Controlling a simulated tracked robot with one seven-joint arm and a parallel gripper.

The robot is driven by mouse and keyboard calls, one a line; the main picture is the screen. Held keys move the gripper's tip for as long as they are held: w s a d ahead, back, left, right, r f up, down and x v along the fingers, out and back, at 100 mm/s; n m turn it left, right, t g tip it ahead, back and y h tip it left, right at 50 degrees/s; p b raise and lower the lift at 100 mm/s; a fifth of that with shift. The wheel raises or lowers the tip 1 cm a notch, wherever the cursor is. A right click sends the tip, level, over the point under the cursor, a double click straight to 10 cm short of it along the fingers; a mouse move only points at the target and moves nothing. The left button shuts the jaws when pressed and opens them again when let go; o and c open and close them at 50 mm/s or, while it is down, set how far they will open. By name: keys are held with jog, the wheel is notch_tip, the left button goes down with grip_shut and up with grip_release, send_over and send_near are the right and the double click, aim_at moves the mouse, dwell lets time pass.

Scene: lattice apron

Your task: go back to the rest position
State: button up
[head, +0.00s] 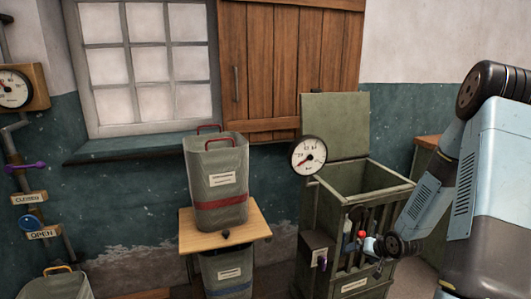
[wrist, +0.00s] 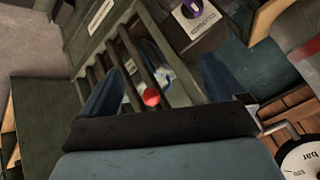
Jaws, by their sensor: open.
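My gripper (head: 372,246) is at the front of a green slatted bin (head: 390,187), with my arm coming in from the right. In the wrist view my gripper (wrist: 163,75) shows two blue fingers spread apart, with nothing held between them. A red ball-shaped knob (wrist: 151,97) shows between the fingers, in front of the dark slats. The red knob (head: 361,235) also shows just left of my gripper in the head view. I cannot tell whether a finger touches the bin.
A round gauge (head: 308,155) and a small box with a purple knob (head: 315,248) are on the bin's left side. A grey container with a red band (head: 220,187) stands on a wooden stand (head: 258,222) to the left. Pipes with a purple lever (head: 26,167) line the left wall.

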jog(key=s+a+r+n+g+h, duration=0.15)
jog(key=s+r, duration=0.25)
jog(key=r, duration=0.9)
jog(key=s+a+r+h, duration=0.1)
jog(key=s+r+h, duration=0.25)
jog(key=r, duration=0.85)
jog(key=s+a+r, duration=0.3)
jog(key=s+r, duration=0.1)
jog(key=s, duration=0.3)
jog(key=s+a+r+n+y, duration=0.1)
jog(key=s+a+r, duration=0.1)
jog(key=s+r, duration=0.3)
jog(key=s+a+r+y, duration=0.1)
jog(key=s+a+r, duration=0.2)
jog(key=s, duration=0.7)
notch_tip(320, 180, up, 2)
jog(key=shift+a+r+g, duration=0.15)
jog(key=shift+a+g, duration=0.15)
jog(key=shift+g, duration=0.05)
